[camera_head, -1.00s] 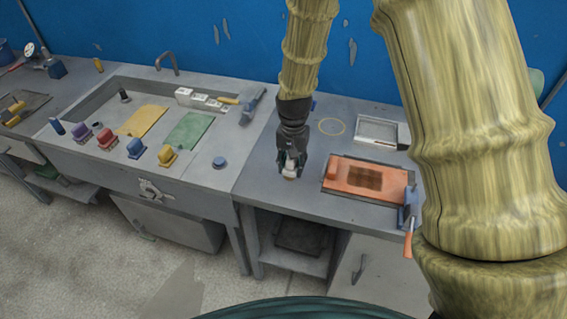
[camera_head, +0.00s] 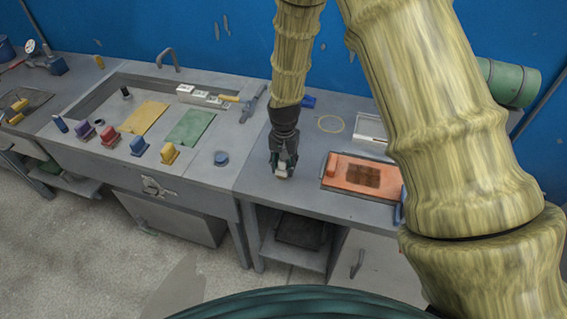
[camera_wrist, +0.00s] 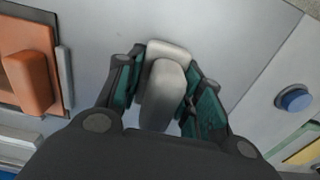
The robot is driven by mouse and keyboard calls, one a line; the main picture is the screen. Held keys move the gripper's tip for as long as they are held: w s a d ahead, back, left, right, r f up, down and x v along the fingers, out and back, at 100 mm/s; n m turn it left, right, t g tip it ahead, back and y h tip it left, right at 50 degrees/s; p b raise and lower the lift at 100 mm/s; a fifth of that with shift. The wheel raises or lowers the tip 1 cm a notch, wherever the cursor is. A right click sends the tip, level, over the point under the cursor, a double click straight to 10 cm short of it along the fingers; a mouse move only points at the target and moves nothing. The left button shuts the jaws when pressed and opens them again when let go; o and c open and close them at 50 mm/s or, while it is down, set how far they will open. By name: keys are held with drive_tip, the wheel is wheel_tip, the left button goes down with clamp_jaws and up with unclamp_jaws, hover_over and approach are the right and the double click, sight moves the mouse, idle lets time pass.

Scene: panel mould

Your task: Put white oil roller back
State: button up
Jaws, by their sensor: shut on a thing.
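My gripper (camera_head: 282,170) is shut on the white oil roller (camera_head: 283,168), above the grey bench to the left of the orange panel. In the wrist view the roller (camera_wrist: 162,92) sits between the two fingers, its pale rounded body pointing away from the palm. The fingers hide its sides. In the head view only a small pale part shows below the fingers. I cannot tell the exact gap between the roller and the bench top.
An orange panel (camera_head: 391,178) with a dark brown patch lies to the right. A yellow ring mark (camera_head: 331,124) and a white tray (camera_head: 372,128) are behind. Bench between knob and panel is clear.

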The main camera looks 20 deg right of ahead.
drive_tip(key=shift+f, duration=0.1)
drive_tip(key=o, duration=1)
drive_tip(key=shift+r+b, duration=1.8)
drive_tip(key=shift+r, duration=4.3)
